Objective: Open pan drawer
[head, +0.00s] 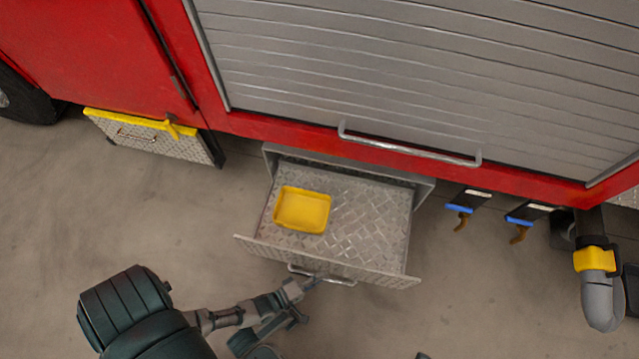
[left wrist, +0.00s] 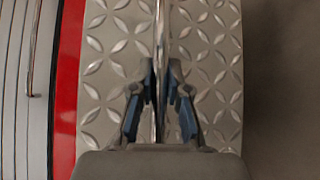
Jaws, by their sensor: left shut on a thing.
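The pan drawer (head: 362,222) is a diamond-plate metal drawer under the red truck body, and it is pulled well out. A yellow pan (head: 302,210) lies in its left part. The drawer's bar handle (head: 335,279) is on its front panel. My left gripper (head: 308,284) is at the left part of this handle. In the left wrist view the fingers (left wrist: 160,92) are closed around the bar handle (left wrist: 158,50), in front of the diamond-plate front (left wrist: 110,60). My right gripper is not clearly in view.
A grey roller shutter (head: 400,70) with a long bar handle (head: 410,147) is above the drawer. A yellow-topped diamond-plate step (head: 150,135) is at left. Blue-handled valves (head: 460,208) and a grey pipe (head: 598,290) are at right. The floor before the drawer is clear.

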